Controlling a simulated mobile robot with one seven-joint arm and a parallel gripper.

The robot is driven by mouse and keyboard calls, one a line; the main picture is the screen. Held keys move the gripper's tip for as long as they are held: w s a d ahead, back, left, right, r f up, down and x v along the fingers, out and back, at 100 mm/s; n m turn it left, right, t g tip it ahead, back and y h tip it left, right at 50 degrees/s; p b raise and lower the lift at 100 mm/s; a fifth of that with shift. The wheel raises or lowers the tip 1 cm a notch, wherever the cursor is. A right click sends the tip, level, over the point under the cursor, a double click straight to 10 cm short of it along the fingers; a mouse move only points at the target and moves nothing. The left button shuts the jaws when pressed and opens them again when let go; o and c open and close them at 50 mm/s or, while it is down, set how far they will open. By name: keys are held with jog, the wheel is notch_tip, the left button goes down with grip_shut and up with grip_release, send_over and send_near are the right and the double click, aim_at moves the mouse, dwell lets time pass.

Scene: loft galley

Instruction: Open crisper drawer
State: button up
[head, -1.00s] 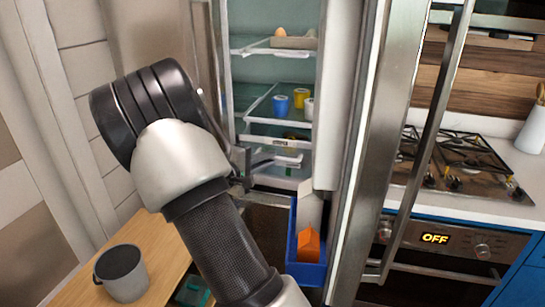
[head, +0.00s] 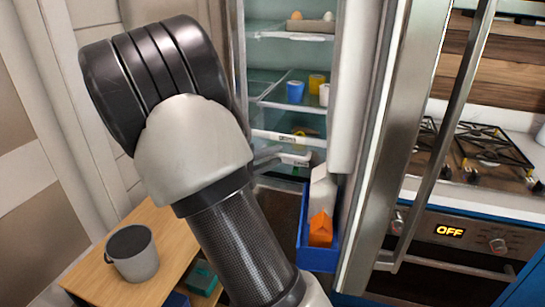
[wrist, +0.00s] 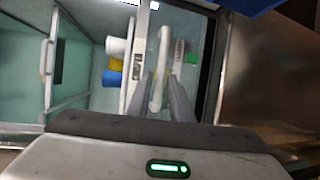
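The open fridge shows a pale lower drawer front, the crisper drawer (head: 297,158), beneath a shelf edge (head: 285,138) with a label. In the wrist view, a white bar handle (wrist: 160,65) runs up the picture between my two fingers. My gripper (wrist: 164,92) is open around the handle, with a gap visible beside it. In the head view my gripper (head: 266,157) is a small grey shape at the drawer's left side, mostly hidden behind my arm. The drawer looks shut. Whether the fingers touch the handle is unclear.
The open fridge door (head: 350,90) stands right, with an orange carton (head: 320,229) and white carton (head: 322,190) in its blue bin (head: 303,250). Blue (head: 295,92) and yellow (head: 317,84) cups stand on a shelf. A grey bucket (head: 140,265) sits on a wooden table (head: 180,235).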

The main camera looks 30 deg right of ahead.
jog(key=shift+o, duration=0.6)
jog(key=shift+a, duration=0.25)
jog(key=v, duration=1.7)
jog(key=shift+p, duration=0.35)
